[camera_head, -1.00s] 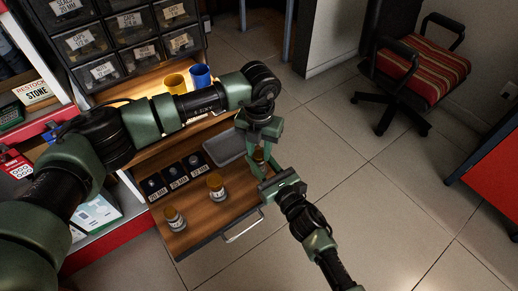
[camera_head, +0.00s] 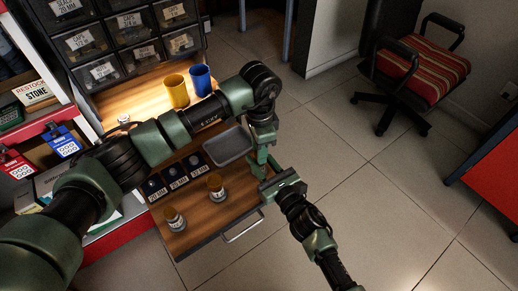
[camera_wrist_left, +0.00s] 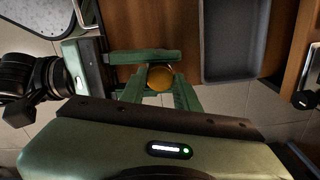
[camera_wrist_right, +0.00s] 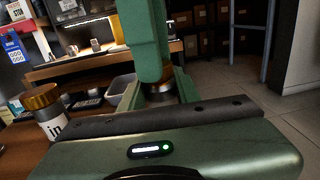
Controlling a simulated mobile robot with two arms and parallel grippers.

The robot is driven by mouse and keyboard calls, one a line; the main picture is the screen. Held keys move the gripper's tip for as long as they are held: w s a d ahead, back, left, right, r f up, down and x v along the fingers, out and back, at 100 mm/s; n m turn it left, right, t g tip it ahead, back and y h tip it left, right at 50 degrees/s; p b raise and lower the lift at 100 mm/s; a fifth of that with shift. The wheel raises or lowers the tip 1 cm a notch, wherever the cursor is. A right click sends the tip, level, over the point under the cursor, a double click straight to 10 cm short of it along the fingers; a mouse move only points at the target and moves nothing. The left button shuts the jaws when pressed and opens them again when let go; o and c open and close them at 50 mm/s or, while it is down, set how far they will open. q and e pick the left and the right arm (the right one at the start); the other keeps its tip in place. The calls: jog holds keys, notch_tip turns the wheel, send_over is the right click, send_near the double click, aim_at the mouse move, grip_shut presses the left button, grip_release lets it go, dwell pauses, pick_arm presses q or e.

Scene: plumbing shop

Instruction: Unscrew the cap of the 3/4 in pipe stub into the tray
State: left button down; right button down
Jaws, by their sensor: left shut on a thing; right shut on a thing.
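The held pipe stub (camera_wrist_right: 158,90) stands upright at the drawer's right side, with its round brass-coloured cap (camera_wrist_left: 160,77) on top. My right gripper (camera_head: 264,172) is shut on the stub's body from the side. My left gripper (camera_head: 261,155) comes down from above, its fingers shut on the cap. Its fingers hide much of the cap in the head view. The grey tray (camera_head: 232,146) lies just left of the grippers in the head view, and it looks empty. It also shows in the left wrist view (camera_wrist_left: 207,60).
Two other capped stubs (camera_head: 175,219) (camera_head: 216,187) stand on the wooden drawer board. A row of black labelled holders (camera_head: 174,177) lies behind them. Yellow (camera_head: 176,90) and blue (camera_head: 201,79) cups stand farther back. Open floor lies to the right.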

pick_arm(q)
jog(key=shift+n, duration=0.9)
pick_arm(e)
jog(key=shift+a, duration=0.1)
pick_arm(q)
jog(key=c, duration=1)
grip_release()
jog(key=shift+c, duration=0.2)
